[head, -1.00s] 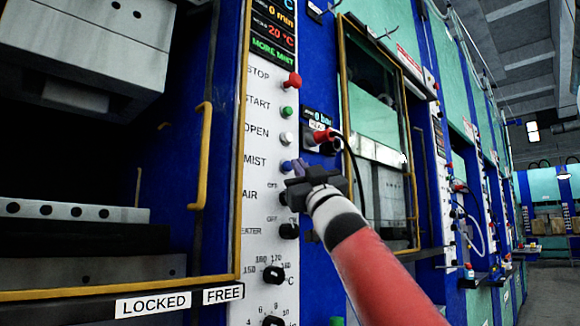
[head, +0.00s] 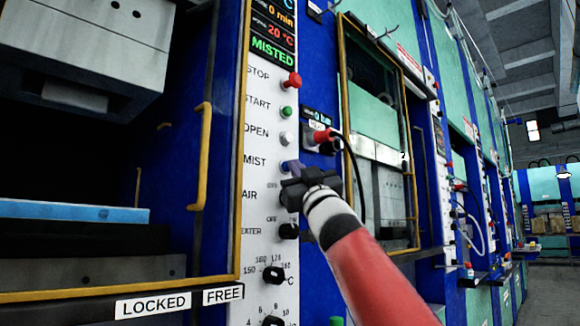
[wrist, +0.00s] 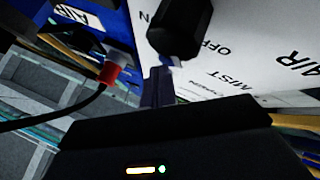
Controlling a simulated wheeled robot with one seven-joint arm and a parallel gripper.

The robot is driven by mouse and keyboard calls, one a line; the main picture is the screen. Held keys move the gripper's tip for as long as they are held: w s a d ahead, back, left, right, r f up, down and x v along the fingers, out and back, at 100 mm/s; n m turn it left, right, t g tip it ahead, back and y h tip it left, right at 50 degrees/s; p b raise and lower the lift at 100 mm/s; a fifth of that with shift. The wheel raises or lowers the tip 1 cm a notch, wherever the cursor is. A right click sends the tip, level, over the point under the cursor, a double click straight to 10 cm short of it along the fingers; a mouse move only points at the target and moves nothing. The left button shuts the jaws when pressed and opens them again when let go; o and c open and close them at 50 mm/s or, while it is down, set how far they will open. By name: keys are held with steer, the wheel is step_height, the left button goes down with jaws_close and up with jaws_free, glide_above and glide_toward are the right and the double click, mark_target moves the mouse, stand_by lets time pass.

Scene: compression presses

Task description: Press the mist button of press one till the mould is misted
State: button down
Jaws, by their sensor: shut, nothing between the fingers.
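The mist button (head: 285,166) is a blue button beside the word MIST on the white panel (head: 256,180) of the near press. My gripper (head: 292,168) is shut and empty, its tips at or very near the button; I cannot tell whether they touch it. In the wrist view the dark fingers (wrist: 158,86) reach to the panel and hide the button. The display (head: 272,51) reads MISTED in green. The lower mould (head: 75,211) in the open press at left has a blue top surface.
A red stop button (head: 291,80), green start button (head: 287,112) and white open button (head: 286,138) sit above. Dark knobs (head: 274,274) sit below. A yellow door handle (head: 200,155) stands left of the panel.

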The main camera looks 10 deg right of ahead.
steer(key=shift+s+d, duration=0.5)
steer(key=shift+s, duration=0.2)
steer(key=s+d, duration=0.1)
steer(key=s, duration=0.1)
steer(key=s+d, duration=0.2)
stand_by(0.5)
stand_by(0.7)
